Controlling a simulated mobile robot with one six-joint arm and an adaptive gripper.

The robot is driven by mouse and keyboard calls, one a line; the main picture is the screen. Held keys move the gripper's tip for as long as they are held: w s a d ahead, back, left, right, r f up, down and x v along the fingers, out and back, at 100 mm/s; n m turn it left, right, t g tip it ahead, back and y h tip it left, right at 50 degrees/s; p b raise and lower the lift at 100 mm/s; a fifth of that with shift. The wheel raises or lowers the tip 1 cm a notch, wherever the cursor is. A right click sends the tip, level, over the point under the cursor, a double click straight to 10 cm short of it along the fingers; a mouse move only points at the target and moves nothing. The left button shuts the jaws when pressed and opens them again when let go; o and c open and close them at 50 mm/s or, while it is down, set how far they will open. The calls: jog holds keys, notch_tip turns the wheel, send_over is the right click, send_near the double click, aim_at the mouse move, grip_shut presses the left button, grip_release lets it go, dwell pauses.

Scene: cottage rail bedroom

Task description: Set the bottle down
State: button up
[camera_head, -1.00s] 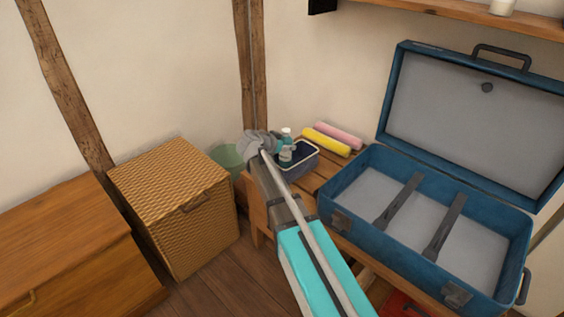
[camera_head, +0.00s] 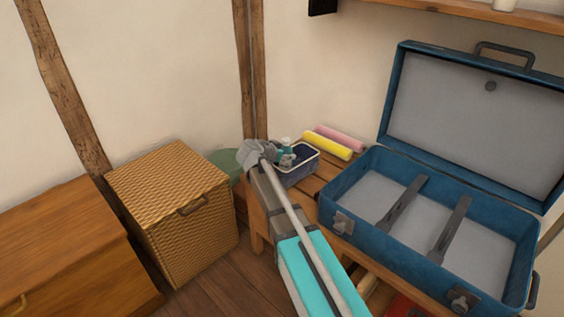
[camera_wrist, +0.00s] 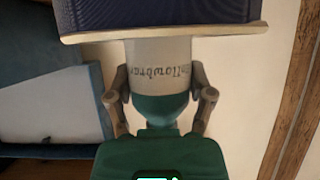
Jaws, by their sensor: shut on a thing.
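The bottle (camera_wrist: 160,65) has a pale body with dark lettering and a teal-green neck and cap end. My gripper (camera_wrist: 159,80) is shut on it, with a finger on each side. In the head view the bottle (camera_head: 286,147) shows in small part at the left of a navy basket (camera_head: 313,163) with a cream rim. In the wrist view the basket (camera_wrist: 160,12) hides the bottle's lower end behind its rim. I cannot tell whether the bottle touches the basket's bottom.
The basket stands on a wooden bench (camera_head: 313,184). A yellow roll (camera_head: 327,146) and a pink roll (camera_head: 340,138) lie behind it. An open blue suitcase (camera_head: 350,232) is at the right. A wicker hamper (camera_head: 170,215) and green bin (camera_head: 226,160) are at the left.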

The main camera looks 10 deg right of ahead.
jog(key=shift+f+b, duration=0.6)
jog(key=shift+f, duration=0.3)
jog(key=shift+f, duration=0.15)
jog(key=o, duration=1.3)
jog(key=shift+r, duration=0.2)
